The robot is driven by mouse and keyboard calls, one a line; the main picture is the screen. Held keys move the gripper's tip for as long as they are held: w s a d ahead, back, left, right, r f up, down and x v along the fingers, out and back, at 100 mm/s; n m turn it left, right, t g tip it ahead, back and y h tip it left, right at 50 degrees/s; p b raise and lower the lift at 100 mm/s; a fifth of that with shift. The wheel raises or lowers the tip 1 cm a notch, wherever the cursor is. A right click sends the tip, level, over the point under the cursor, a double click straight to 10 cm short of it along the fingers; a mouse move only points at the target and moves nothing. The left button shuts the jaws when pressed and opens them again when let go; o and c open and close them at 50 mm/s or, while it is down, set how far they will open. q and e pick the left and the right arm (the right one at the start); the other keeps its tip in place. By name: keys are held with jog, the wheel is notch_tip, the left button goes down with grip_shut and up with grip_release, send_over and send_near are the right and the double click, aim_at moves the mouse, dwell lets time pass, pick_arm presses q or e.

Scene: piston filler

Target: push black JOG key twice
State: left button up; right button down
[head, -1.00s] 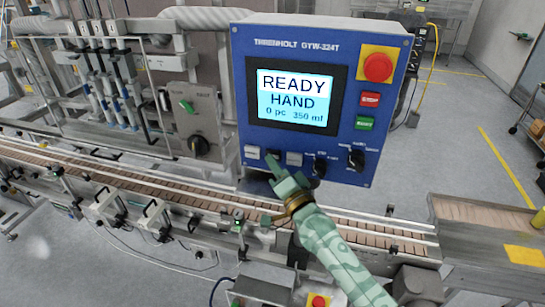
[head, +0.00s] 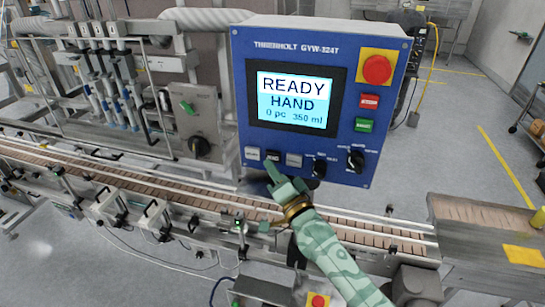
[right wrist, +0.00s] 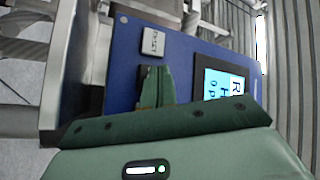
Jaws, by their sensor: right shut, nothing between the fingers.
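The black JOG key (head: 272,154) sits in the lower row of the blue control panel (head: 240,90), between two pale keys. My right gripper (head: 268,166) is shut and empty. Its fingertips are at the lower edge of the JOG key in the head view; I cannot tell whether they touch it. The screen (head: 295,98) reads READY, HAND, 0 pc, 350 ml. My left gripper is out of view.
A white key (head: 294,160) and two black rotary knobs (head: 355,160) are right of the JOG key. A red emergency stop (head: 377,69), a red button (head: 369,101) and a green button (head: 364,125) are higher right. The conveyor (head: 150,180) runs below the panel.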

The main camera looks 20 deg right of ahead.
jog(key=shift+s+a+p, duration=0.5)
jog(key=shift+s+a, duration=0.2)
jog(key=shift+s, duration=0.35)
jog(key=shift+s+a+p, duration=0.45)
jog(key=shift+s+a, duration=0.25)
jog(key=shift+s, duration=0.3)
